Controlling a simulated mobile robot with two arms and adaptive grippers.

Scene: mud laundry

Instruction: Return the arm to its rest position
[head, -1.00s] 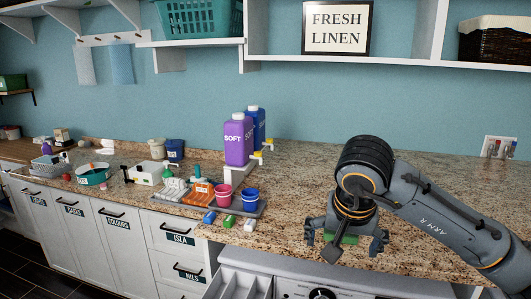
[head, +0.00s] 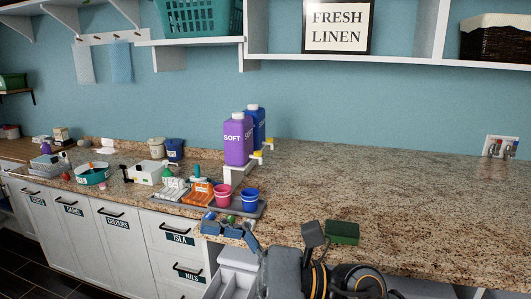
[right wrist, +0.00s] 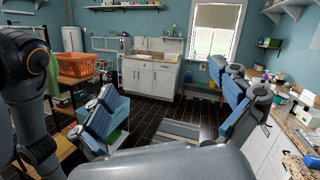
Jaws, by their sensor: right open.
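My right gripper (head: 268,236) is low in the head view, at the counter's front edge. Its two fingers are spread wide, with nothing between them. In the right wrist view the open fingers (right wrist: 175,108) frame dark floor and far cabinets. A green block (head: 342,232) lies on the granite counter (head: 420,200), just right of the gripper and apart from it. My left gripper is not in the head view.
A grey tray (head: 261,209) with pink and blue cups stands behind the gripper. Purple (head: 237,140) and blue bottles stand farther back. The right part of the counter is clear. An orange basket (right wrist: 83,66) shows in the right wrist view.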

